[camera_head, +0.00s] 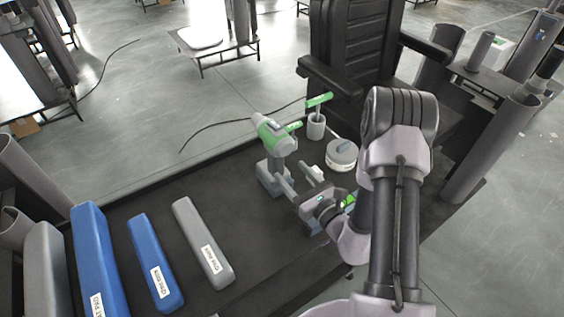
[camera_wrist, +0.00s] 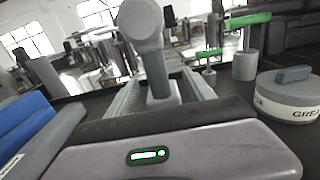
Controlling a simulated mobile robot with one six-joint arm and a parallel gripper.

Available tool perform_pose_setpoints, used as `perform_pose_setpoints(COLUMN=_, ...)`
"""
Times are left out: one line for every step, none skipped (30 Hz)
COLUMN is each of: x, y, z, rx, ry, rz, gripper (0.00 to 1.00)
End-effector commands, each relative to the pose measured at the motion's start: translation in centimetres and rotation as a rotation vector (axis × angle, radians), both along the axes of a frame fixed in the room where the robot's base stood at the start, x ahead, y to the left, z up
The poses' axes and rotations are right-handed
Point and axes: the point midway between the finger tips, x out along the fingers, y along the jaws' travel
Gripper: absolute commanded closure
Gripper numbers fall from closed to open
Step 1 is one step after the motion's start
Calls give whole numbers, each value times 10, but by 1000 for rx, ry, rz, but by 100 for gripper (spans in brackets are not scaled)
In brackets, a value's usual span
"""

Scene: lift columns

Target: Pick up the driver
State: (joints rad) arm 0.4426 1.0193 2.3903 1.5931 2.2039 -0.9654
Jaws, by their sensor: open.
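The driver (camera_head: 275,138), with a green and pale grey body, stands upright on the dark table, its blocky grey base (camera_head: 268,186) down. In the wrist view its round grey head (camera_wrist: 141,20) and its handle (camera_wrist: 157,70) show straight ahead. My gripper (camera_head: 296,177) is open, low over the table, with its fingers pointing at the driver. In the wrist view the handle appears in the gap between the two fingers (camera_wrist: 160,88). I cannot tell whether either finger touches it. The driver's lower end is partly hidden by my gripper.
A grey cup (camera_head: 316,128) holding a green-handled tool and a round labelled grease tin (camera_head: 342,158) stand right of the driver. Long blue (camera_head: 154,262) and grey (camera_head: 200,240) pads lie at left. A black chair (camera_head: 352,50) stands behind the table.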

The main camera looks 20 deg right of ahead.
Motion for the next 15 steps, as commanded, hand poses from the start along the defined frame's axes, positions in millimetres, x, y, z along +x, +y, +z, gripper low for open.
perform_pose_setpoints(x=14, y=7, z=1, rx=-3, ry=-4, rz=7, gripper=38)
perform_pose_setpoints(x=22, y=10, z=1, rx=-3, ry=-4, rz=8, gripper=38)
perform_pose_setpoints(x=33, y=14, z=0, rx=-3, ry=-4, rz=8, gripper=38)
perform_pose_setpoints(x=41, y=16, z=0, rx=-2, ry=-4, rz=7, gripper=38)
perform_pose_setpoints(x=48, y=18, z=0, rx=-1, ry=-3, rz=7, gripper=38)
perform_pose_setpoints(x=56, y=20, z=0, rx=-1, ry=-3, rz=6, gripper=38)
perform_pose_setpoints(x=60, y=22, z=0, rx=0, ry=-2, rz=6, gripper=38)
perform_pose_setpoints(x=64, y=23, z=0, rx=0, ry=-2, rz=7, gripper=38)
perform_pose_setpoints(x=68, y=24, z=0, rx=1, ry=-2, rz=5, gripper=38)
perform_pose_setpoints(x=71, y=25, z=0, rx=0, ry=-1, rz=6, gripper=38)
perform_pose_setpoints(x=74, y=27, z=0, rx=1, ry=-2, rz=6, gripper=38)
perform_pose_setpoints(x=80, y=31, z=1, rx=-1, ry=-3, rz=8, gripper=38)
perform_pose_setpoints(x=86, y=34, z=1, rx=0, ry=-4, rz=7, gripper=38)
perform_pose_setpoints(x=91, y=38, z=1, rx=-1, ry=-3, rz=8, gripper=38)
perform_pose_setpoints(x=99, y=42, z=2, rx=0, ry=-3, rz=7, gripper=38)
